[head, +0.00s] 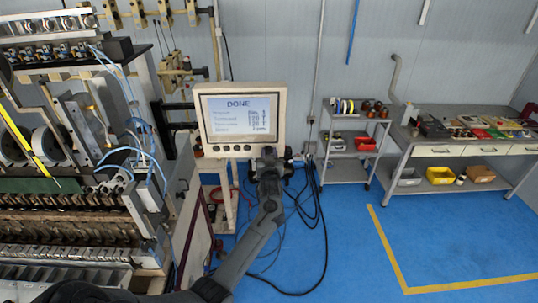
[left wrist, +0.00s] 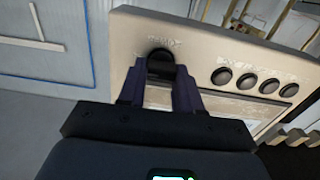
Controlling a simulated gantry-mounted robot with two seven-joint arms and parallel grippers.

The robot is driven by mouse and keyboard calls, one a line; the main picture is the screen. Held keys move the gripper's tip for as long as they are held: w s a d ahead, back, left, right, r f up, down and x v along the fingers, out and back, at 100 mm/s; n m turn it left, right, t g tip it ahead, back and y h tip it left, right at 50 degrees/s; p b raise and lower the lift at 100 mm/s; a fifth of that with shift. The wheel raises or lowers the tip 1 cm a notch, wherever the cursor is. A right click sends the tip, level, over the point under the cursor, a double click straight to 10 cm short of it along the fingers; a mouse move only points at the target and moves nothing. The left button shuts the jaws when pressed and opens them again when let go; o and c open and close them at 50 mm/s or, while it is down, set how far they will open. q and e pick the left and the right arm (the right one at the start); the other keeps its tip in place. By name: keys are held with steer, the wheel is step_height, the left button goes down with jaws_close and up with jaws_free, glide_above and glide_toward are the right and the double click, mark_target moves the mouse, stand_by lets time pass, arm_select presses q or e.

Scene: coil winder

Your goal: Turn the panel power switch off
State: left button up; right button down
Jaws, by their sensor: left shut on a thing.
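The control panel (head: 195,120) has a beige frame and a lit screen (head: 238,117) reading "DONE". It stands right of the coil winder. My left gripper (head: 268,156) is at the panel's lower right corner, and it hides the switch in the head view. In the left wrist view the panel (left wrist: 205,45) fills the upper right. The power switch (left wrist: 160,56) is a round dark knob beneath a faint label. My left gripper (left wrist: 160,78) is shut on it, one finger on each side. I cannot tell which setting the knob points to. My right gripper is not in view.
Several round black buttons (left wrist: 245,82) sit beside the switch on the panel. The coil winder (head: 70,185) fills the left. Dark cables (head: 315,225) hang to the blue floor behind my arm. A shelf cart (head: 345,170) and a workbench (head: 425,143) stand at right, with open floor before them.

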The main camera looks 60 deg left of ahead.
arm_select(q)
steer(key=shift+s+a+f+n+b, duration=0.1)
steer(key=shift+f+n+b, duration=0.05)
steer(key=shift+n+b, duration=4)
steer(key=shift+s+f+n+b, duration=0.1)
steer(key=shift+f+n+b, duration=0.05)
steer(key=shift+n+b, duration=4)
steer(key=shift+n+p, duration=0.6)
steer(key=shift+n, duration=0.1)
steer(key=o, duration=1)
steer(key=shift+o, duration=0.2)
